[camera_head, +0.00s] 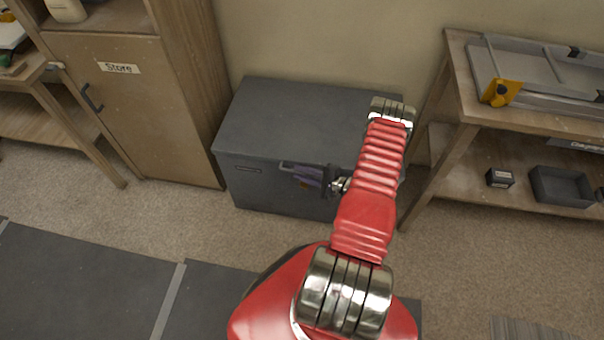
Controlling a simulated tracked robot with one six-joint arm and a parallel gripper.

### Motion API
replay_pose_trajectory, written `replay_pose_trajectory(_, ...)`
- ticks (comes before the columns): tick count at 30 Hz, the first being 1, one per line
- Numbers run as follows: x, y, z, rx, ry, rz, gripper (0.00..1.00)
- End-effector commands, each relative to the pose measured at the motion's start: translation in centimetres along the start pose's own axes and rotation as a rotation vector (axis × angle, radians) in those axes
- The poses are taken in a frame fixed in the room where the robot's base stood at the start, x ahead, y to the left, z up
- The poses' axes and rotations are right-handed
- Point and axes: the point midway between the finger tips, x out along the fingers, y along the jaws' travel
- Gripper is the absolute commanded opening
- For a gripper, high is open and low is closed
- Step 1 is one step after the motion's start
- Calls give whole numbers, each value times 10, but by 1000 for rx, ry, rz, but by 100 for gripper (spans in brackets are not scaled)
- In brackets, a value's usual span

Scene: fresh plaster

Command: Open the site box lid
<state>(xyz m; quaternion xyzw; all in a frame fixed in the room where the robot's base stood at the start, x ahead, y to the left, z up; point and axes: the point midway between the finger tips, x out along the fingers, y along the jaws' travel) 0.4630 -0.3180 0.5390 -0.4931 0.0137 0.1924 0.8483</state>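The site box (245,185) is a dark grey chest on the floor against the back wall. Its flat lid (290,112) is down. A handle or latch area with a purplish part (307,176) shows on the upper front face. My gripper (328,181) is at the front of the box, close to this handle, at the end of my red arm. My arm hides the right part of the box. The fingers are small and partly hidden, so I cannot tell whether they touch or grip the handle.
A wooden cabinet marked "Store" (110,110) stands at the left of the box. A wooden bench (462,75) with a grey and yellow tool (530,80) stands at the right. A small tray (563,187) is on its lower shelf. Grey mats (85,280) lie on the carpet in front.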

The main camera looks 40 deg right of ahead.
Motion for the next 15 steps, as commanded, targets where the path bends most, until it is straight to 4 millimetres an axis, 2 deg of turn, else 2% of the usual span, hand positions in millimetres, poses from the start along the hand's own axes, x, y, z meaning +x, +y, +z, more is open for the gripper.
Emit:
replay_pose_trajectory(6, 0, 0, 0, 0, 0, 0, 18)
replay_pose_trajectory(15, 0, 0, 0, 1, 1, 0, 0)
